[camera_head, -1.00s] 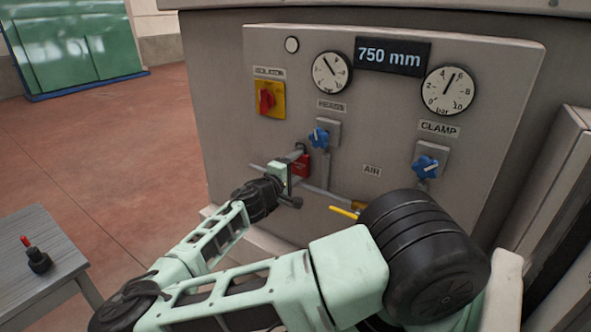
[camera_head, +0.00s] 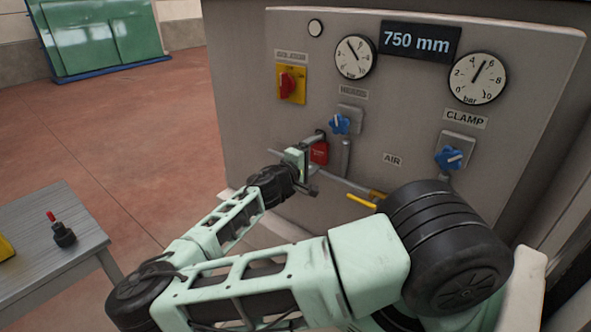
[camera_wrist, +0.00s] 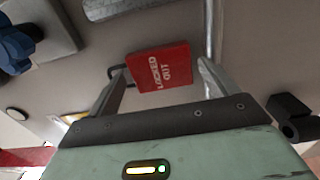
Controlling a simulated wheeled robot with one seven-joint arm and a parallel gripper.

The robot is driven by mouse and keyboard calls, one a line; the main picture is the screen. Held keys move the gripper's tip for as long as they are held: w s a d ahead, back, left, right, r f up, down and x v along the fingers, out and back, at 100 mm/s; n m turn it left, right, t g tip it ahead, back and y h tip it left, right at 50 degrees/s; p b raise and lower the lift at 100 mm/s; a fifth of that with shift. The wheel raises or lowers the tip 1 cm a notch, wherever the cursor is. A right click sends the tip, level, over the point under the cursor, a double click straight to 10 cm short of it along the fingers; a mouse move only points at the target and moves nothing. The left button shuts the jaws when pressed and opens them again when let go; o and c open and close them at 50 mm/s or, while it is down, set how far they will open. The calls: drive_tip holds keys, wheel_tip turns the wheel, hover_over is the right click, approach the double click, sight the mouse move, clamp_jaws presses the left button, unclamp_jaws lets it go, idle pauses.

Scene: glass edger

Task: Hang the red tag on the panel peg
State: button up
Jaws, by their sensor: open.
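The red tag (camera_head: 319,153) is at the machine's front panel (camera_head: 240,75), just below a small grey fitting. In the wrist view the tag (camera_wrist: 160,68) reads "LOCKED OUT", with a dark loop at its left edge. My gripper (camera_head: 306,160) is beside the tag at the panel. In the wrist view its fingers are apart, with the tag showing between and just beyond the tips. I cannot tell whether a finger touches it. The peg is not clearly visible, so I cannot tell whether the tag hangs on it.
Blue knobs (camera_head: 340,124) (camera_head: 450,158), a red-and-yellow isolator switch (camera_head: 290,85) and gauges (camera_head: 355,57) surround the spot. A grey table (camera_head: 60,232) with a black-and-red item (camera_head: 62,232) stands at left.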

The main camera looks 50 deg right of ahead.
drive_tip(key=s+a+b, duration=0.1)
drive_tip(key=a+b, duration=0.5)
drive_tip(key=a, duration=1)
drive_tip(key=shift+s+a, duration=0.15)
drive_tip(key=shift+a, duration=0.2)
drive_tip(key=s+f+g+y+b, duration=0.1)
drive_tip(key=s+f+g+y, duration=0.4)
drive_tip(key=s+f, duration=0.55)
drive_tip(key=s+a+f+y+b, duration=0.1)
drive_tip(key=s+a+f+y, duration=0.2)
drive_tip(key=a+f+y, duration=0.45)
drive_tip(key=s+a+r+n+y, duration=0.1)
drive_tip(key=s+a+r, duration=0.15)
drive_tip(key=a, duration=0.45)
drive_tip(key=s+a+r+n+y, duration=0.1)
drive_tip(key=a+r+y, duration=0.15)
drive_tip(key=a, duration=0.35)
drive_tip(key=s+a+r+n+t+y+b, duration=0.1)
drive_tip(key=s+a+r+n+t, duration=0.1)
drive_tip(key=a+r, duration=0.2)
drive_tip(key=s+a+r+n+t+y, duration=0.1)
drive_tip(key=a+r, duration=0.3)
drive_tip(key=r, duration=0.5)
drive_tip(key=shift+s+a+n+t+y+b, duration=0.3)
drive_tip(key=shift+s+n+t+b, duration=0.1)
drive_tip(key=shift+s+n, duration=0.5)
